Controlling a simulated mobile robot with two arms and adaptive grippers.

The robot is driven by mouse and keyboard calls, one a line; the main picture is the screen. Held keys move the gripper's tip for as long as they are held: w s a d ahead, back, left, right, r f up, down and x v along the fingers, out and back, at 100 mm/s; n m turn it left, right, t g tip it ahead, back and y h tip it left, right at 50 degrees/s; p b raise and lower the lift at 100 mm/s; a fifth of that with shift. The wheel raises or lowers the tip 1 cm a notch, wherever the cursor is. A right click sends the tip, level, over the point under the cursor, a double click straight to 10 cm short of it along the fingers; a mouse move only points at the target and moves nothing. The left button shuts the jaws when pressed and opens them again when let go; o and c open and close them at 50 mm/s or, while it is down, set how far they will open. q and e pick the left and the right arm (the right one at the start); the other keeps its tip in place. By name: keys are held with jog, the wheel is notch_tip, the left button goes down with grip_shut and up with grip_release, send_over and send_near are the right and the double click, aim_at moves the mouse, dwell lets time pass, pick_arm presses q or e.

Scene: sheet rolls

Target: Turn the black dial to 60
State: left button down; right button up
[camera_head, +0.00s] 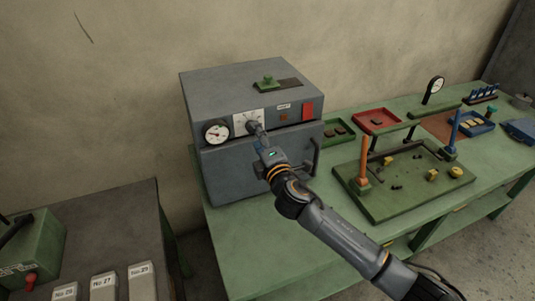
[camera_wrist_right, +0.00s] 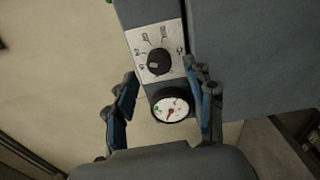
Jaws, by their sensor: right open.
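The black dial (camera_wrist_right: 159,62) sits on a pale scale plate (camera_wrist_right: 155,45) in the right wrist view. The numbers around it are too small to read surely, and I cannot tell its setting. In the head view the scale plate (camera_head: 248,120) is on the front of a grey machine (camera_head: 235,165), with the dial partly hidden by my right gripper. My right gripper (camera_head: 258,132) reaches toward the plate; in the right wrist view its two blue-padded fingers (camera_wrist_right: 163,98) are spread apart, with the dial beyond them and nothing held. My left gripper is not in view.
A handle (camera_head: 314,157) juts from the machine's front. A green board (camera_head: 400,200) with posts lies on the green table, right of my arm.

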jog(key=v, duration=0.9)
